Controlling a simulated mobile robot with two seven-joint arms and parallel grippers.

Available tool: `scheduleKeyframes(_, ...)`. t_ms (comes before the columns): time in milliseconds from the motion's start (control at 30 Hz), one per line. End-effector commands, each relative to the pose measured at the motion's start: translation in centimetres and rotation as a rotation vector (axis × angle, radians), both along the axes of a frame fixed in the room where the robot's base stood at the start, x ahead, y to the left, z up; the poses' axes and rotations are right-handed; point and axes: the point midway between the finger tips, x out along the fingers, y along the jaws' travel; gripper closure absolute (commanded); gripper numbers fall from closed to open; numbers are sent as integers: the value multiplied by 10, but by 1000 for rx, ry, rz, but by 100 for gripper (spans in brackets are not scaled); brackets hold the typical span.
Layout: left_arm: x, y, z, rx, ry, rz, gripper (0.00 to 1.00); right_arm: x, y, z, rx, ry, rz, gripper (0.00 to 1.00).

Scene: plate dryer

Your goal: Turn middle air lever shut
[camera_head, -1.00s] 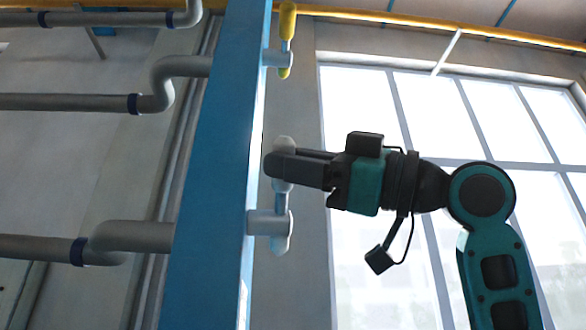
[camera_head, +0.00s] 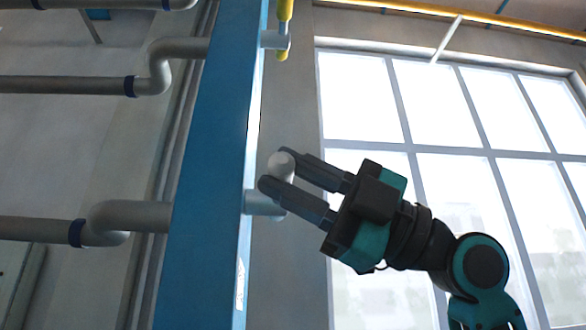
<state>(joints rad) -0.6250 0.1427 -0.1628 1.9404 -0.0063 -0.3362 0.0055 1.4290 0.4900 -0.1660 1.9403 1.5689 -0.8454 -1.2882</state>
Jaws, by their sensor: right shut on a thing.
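A light grey air lever (camera_head: 281,166) sits on the blue post, on a short stub (camera_head: 262,204) that sticks out to the right. Its rounded end shows between the fingers of my right gripper (camera_head: 275,170), which is shut on it from the right. The lever now looks foreshortened, and most of its arm is hidden behind the fingers. A yellow lever (camera_head: 285,12) stands upright on the post above it, apart from the gripper. I cannot tell from this view which lever is the middle one. My left gripper is not in view.
The blue post (camera_head: 205,170) runs from top to bottom, just left of the gripper. Grey pipes (camera_head: 60,86) with dark blue bands reach it from the left. A large bright window (camera_head: 450,110) fills the right background, and the space around my arm looks clear.

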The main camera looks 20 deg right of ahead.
Motion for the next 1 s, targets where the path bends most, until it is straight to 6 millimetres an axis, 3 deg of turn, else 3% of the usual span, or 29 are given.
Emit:
scheduleKeyframes(567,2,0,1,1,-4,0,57,0,1,-3,-12,-30,2,100)
scheduleKeyframes(600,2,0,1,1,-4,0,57,0,1,-3,-13,-30,2,69)
scheduleKeyframes(833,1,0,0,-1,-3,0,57,0,1,-3,-11,-29,1,47)
scheduleKeyframes(1000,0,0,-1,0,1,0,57,0,0,-3,-10,-28,1,47)
